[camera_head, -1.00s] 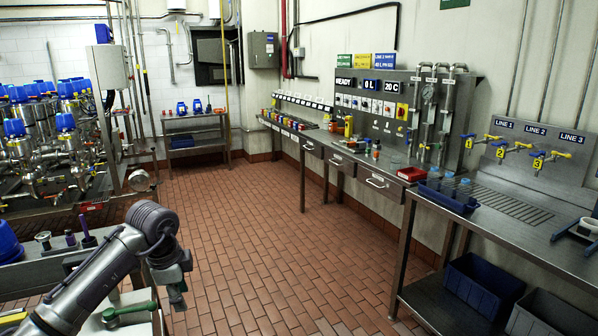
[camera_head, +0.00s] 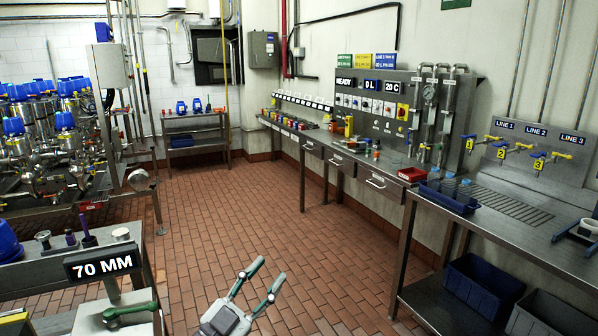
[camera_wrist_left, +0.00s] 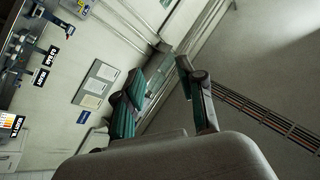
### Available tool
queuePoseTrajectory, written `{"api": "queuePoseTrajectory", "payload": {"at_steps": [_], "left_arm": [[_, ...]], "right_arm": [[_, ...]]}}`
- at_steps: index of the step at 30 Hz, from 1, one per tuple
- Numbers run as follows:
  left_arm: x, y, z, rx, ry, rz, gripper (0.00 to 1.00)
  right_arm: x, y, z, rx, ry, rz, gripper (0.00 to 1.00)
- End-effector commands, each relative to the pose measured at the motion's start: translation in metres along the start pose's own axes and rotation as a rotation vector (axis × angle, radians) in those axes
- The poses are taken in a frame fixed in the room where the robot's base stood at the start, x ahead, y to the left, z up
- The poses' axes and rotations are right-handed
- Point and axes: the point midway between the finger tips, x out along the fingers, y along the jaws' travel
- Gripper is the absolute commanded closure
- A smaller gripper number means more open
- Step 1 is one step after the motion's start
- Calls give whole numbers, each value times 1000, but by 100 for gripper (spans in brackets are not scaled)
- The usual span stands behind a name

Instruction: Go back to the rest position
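My left gripper (camera_head: 270,267) is low in the middle of the head view, above the brick floor. Its two fingers stand apart with nothing between them. In the left wrist view, the same gripper (camera_wrist_left: 160,68) shows two green-and-dark fingers spread apart and empty, with wall and floor tilted beyond them. My right gripper is in neither view.
A long workbench (camera_head: 500,236) runs along the right. The brick floor (camera_head: 260,215) between is clear.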

Motion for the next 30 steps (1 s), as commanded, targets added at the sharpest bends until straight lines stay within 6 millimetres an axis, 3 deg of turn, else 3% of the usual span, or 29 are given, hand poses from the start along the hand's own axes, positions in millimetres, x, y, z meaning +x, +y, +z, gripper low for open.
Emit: {"api": "queuePoseTrajectory", "payload": {"at_steps": [3, 6, 8, 12, 18, 30], "left_arm": [[-57, -39, 35, -98, -213, -342, 61], [-122, -48, 76, -169, -487, -528, 61], [-162, -42, 98, -208, -662, -585, 61], [-249, -5, 129, -301, -1046, -597, 61], [-326, 49, 132, -394, -1387, -479, 61], [-413, 127, 97, -531, -1750, -173, 61]], "right_arm": [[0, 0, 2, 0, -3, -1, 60], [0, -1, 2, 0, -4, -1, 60], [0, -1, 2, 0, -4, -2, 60], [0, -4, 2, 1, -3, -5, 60], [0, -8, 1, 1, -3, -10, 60], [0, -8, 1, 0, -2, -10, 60]]}}
